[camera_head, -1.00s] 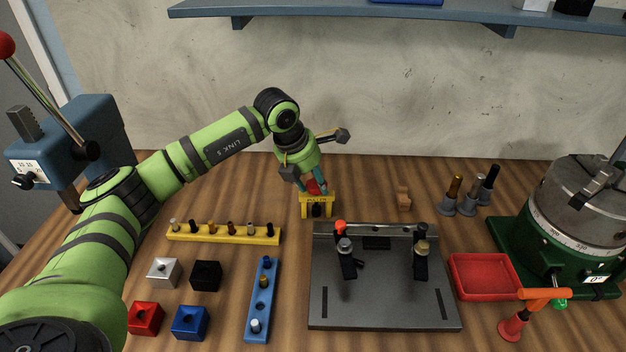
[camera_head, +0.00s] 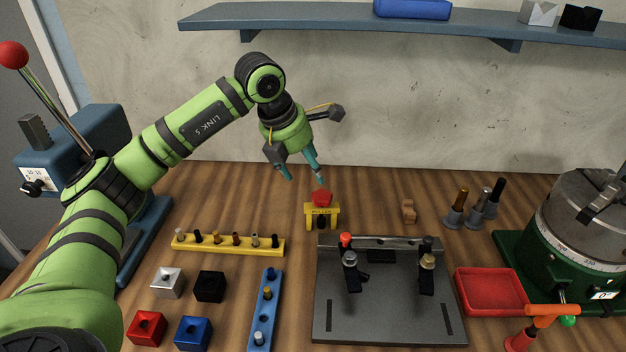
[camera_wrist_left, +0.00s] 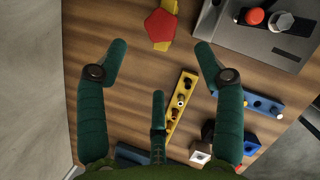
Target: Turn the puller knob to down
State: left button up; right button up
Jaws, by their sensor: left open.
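The puller is a small yellow stand (camera_head: 310,213) labelled PULLER, with a red knob (camera_head: 322,198) on top and a dark part under its bridge. It stands on the wooden bench behind the grey fixture plate. My left gripper (camera_head: 303,179) is open and empty, above and a little left of the knob, apart from it. In the left wrist view the red knob (camera_wrist_left: 160,25) shows beyond the spread fingertips (camera_wrist_left: 160,65), with a little of the yellow stand beside it. The knob looks many-sided from above. My right gripper is not in view.
The grey fixture plate (camera_head: 390,310) with clamps lies in front of the puller. A yellow peg rack (camera_head: 225,245) is to the left, a blue rack (camera_head: 264,315) nearer. A red tray (camera_head: 490,292) and green-based rotary table (camera_head: 590,240) are right. A shelf (camera_head: 330,20) hangs above.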

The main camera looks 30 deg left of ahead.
pick_arm(q)
jog(key=v, duration=0.2)
jog(key=shift+s+r, duration=0.1)
jog(key=shift+r, duration=0.15)
